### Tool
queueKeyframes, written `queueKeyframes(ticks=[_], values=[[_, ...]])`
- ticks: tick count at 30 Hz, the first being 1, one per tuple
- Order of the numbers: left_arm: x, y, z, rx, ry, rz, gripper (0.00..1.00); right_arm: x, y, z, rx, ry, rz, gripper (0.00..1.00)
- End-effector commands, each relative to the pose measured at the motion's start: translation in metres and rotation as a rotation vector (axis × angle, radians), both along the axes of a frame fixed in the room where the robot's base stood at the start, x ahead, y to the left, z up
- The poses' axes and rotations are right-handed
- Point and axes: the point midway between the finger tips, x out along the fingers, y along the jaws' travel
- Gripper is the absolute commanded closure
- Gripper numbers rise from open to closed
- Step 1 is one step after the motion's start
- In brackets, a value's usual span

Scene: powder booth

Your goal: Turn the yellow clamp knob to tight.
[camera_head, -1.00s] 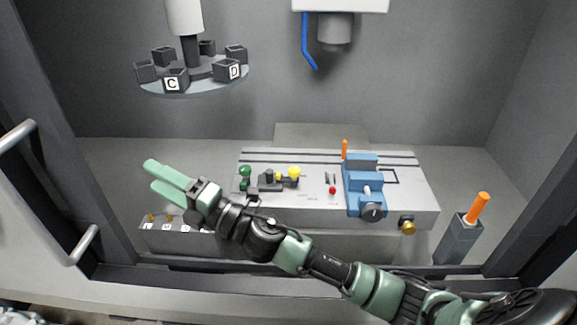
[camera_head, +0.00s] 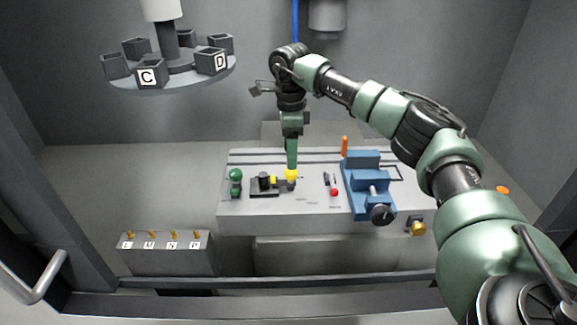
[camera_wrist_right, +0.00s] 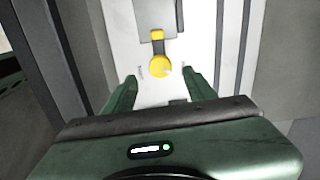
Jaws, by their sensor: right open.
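The yellow clamp knob (camera_head: 291,174) is on the grey worktable, at the right end of a small black clamp (camera_head: 264,186) with a yellow part. My right gripper (camera_head: 291,168) points down above the knob, its fingers partly in front of it. In the right wrist view the yellow knob (camera_wrist_right: 160,66) lies ahead of the gap between the two green fingertips of my right gripper (camera_wrist_right: 159,76). The fingers are open and apart, with nothing held. Whether they reach down to the knob's height I cannot tell. My left gripper is not in view.
A blue vise (camera_head: 362,185) stands right of the clamp, with a small red-ended item (camera_head: 334,190) between. A green knob (camera_head: 235,180) is at left. A lettered switch box (camera_head: 165,253) stands in front, and a carousel of dark blocks (camera_head: 175,75) hangs at upper left.

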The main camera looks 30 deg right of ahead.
Motion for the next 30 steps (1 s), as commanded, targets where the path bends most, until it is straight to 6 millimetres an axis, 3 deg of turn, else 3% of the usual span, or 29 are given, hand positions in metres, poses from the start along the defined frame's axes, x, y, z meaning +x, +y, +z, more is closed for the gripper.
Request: queueKeyframes(ticks=[9,20,21,27,30], values=[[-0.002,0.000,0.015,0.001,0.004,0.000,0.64,0.000,0.001,-0.046,0.003,0.001,0.000,0.44],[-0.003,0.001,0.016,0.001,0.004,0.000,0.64,0.000,0.001,-0.056,0.004,-0.002,0.001,0.44],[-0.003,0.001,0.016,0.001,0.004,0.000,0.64,0.000,0.002,-0.056,0.004,-0.002,0.001,0.47],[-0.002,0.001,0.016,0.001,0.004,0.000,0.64,0.000,0.002,-0.056,0.004,-0.002,0.001,1.00],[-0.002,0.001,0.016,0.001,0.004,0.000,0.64,0.000,0.002,-0.056,0.004,-0.002,0.000,1.00]])
